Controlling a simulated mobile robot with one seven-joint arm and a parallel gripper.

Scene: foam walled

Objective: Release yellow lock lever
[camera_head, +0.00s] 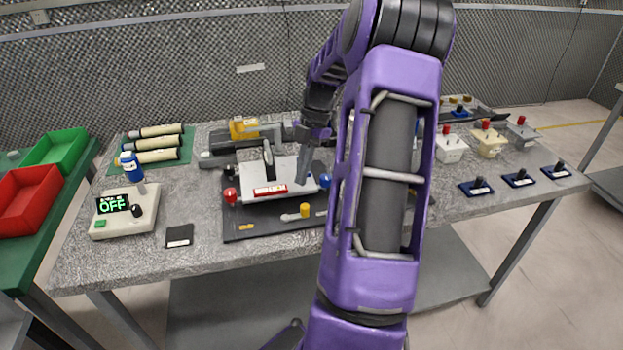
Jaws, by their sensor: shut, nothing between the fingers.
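A short grey lever with a yellow knob (305,210) lies on the dark base plate (250,228), in front of a white plate (283,168) with a red label (270,190). A yellow block (243,128) with a grey bar stands behind the white plate. I cannot tell for certain which of the two yellow parts is the lock lever. My gripper (300,181) points down over the right part of the white plate, behind the yellow knob and apart from it in the picture. Its fingers are shut and look empty. My purple arm hides the area to the right.
Red (230,196) and blue (325,181) balls flank the white plate, with a black-topped upright lever (268,153) at its back. A control box (125,210) reading OFF stands left. Several switch boxes stand right.

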